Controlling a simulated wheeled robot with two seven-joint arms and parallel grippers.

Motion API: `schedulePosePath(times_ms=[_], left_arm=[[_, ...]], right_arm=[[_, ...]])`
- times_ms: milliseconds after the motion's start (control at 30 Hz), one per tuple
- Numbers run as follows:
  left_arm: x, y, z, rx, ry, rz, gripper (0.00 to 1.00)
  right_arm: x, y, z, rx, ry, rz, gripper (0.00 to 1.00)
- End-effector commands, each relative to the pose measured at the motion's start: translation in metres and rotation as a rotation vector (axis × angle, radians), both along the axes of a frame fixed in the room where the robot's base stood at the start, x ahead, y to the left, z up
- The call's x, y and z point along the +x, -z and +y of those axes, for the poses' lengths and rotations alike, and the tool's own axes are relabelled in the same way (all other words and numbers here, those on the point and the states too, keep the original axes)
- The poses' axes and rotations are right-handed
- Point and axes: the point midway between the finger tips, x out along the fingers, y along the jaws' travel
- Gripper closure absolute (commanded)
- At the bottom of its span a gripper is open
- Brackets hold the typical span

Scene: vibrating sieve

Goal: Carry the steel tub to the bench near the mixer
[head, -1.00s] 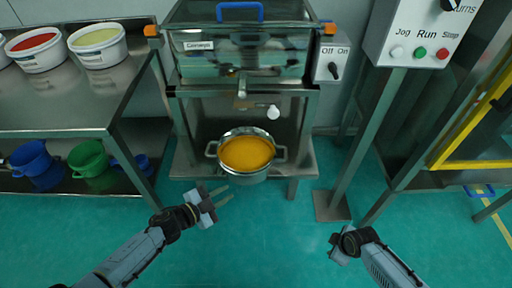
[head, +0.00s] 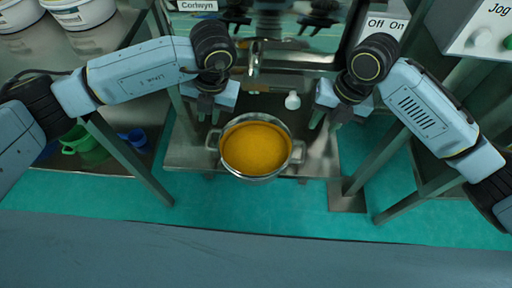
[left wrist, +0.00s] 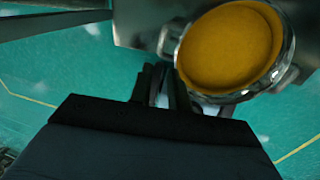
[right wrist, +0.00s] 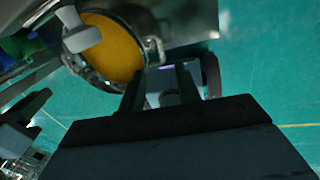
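The steel tub (head: 256,178), full of orange-yellow powder, stands upright on the low steel stand under the sieve. It has a handle on each side. It also shows in the left wrist view (left wrist: 288,45) and the right wrist view (right wrist: 149,45). My left gripper (head: 208,116) is open and empty, just behind and above the left handle (head: 213,140). My right gripper (head: 325,120) is open and empty, behind and right of the right handle (head: 299,152). Neither visibly touches the tub. I cannot make out the mixer or its bench.
The stand (head: 188,155) has bare steel around the tub. The sieve's outlet and a white knob (head: 293,100) are just behind it. White buckets (head: 80,12) and a green jug (head: 78,140) are on the left rack. Control boxes are at right. Green floor (head: 250,205) in front is clear.

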Motion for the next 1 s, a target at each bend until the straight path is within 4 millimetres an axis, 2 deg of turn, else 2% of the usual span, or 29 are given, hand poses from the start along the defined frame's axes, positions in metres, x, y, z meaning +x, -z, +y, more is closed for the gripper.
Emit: schedulePosePath(times_ms=[167, 267, 800, 1000], left_arm=[[0.000, 0.002, 0.000, -0.003, 0.000, 0.002, 0.82], [0.000, 0.010, 0.001, -0.002, -0.001, 0.004, 0.82], [0.001, 0.105, 0.020, -0.004, -0.001, 0.005, 0.82], [0.002, 0.126, 0.024, -0.005, 0.001, 0.005, 0.82]], right_arm=[[0.000, 0.002, 0.001, 0.001, 0.003, 0.001, 0.67], [0.000, 0.010, 0.002, 0.002, 0.004, 0.002, 0.67], [0.001, 0.106, 0.022, 0.002, 0.006, 0.002, 0.67], [0.003, 0.126, 0.025, 0.002, 0.006, 0.000, 0.67]])
